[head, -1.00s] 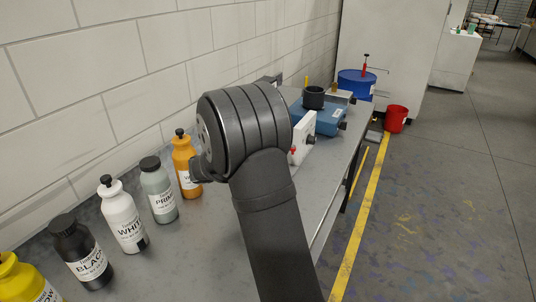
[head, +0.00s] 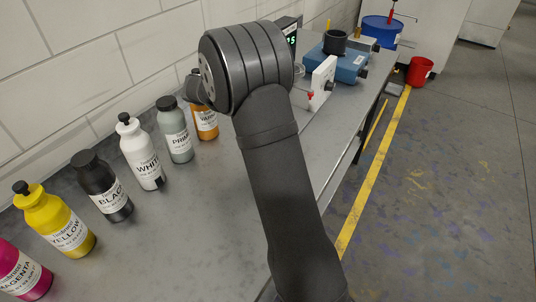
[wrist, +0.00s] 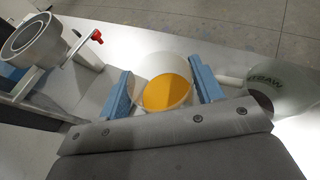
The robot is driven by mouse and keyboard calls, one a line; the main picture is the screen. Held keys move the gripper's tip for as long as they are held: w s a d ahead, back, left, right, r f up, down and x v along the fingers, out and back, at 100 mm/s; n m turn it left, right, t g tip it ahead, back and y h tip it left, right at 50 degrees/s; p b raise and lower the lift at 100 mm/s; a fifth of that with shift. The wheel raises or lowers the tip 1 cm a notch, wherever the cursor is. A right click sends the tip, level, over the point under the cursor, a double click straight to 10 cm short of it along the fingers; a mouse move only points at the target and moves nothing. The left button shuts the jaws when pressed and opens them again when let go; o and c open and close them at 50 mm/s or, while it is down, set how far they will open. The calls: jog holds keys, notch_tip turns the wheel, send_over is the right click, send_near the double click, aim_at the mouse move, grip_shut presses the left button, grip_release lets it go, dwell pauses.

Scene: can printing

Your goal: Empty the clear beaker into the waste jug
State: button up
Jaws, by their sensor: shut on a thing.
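The clear beaker (wrist: 166,92) shows in the wrist view with orange liquid in it. My gripper (wrist: 160,78) is shut on it, with one blue finger on each side. A pale, rounded vessel with dark lettering (wrist: 278,88) stands to the right of the beaker in the wrist view. It may be the waste jug, but I cannot read the lettering surely. In the head view my arm hides the gripper and the beaker, and I cannot make out the jug.
Paint bottles line the wall, including yellow (head: 58,222), black (head: 103,188) and white (head: 141,152). A white stand with a red knob (head: 318,85) and a blue device (head: 338,62) stand beyond my arm. The front bench is clear.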

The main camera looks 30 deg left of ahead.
jog(key=shift+s+r+m+g+h, duration=0.4)
jog(key=shift+r+m+g+h, duration=0.1)
jog(key=shift+m+g, duration=0.4)
jog(key=shift+f, duration=0.15)
jog(key=shift+s+d+f+m+t, duration=0.3)
jog(key=shift+s+f, duration=0.1)
jog(key=shift+f, duration=0.15)
jog(key=shift+s+d+f+m+t, duration=0.2)
jog(key=shift+s+f+m, duration=0.15)
jog(key=shift+f, duration=0.2)
jog(key=shift+s+d+r+m+t+y, duration=0.25)
jog(key=shift+s+d+r+m+t, duration=0.1)
jog(key=shift+s+r+m, duration=0.25)
jog(key=shift+s+d+r+m+t+y, duration=0.2)
jog(key=shift+s+d+r+m+t, duration=0.15)
jog(key=shift+s+r, duration=0.4)
jog(key=shift+s+d+r+m+t+y, duration=0.3)
jog(key=shift+s+r+m, duration=0.2)
jog(key=shift+r, duration=0.3)
jog(key=shift+s+d+r+m, duration=0.1)
jog(key=shift+s+d+m, duration=0.15)
jog(key=shift+s+m, duration=0.1)
jog(key=shift+s+d+f+m+t, duration=0.2)
jog(key=shift+s+f+m+t, duration=0.2)
jog(key=shift+f+m+t, duration=0.2)
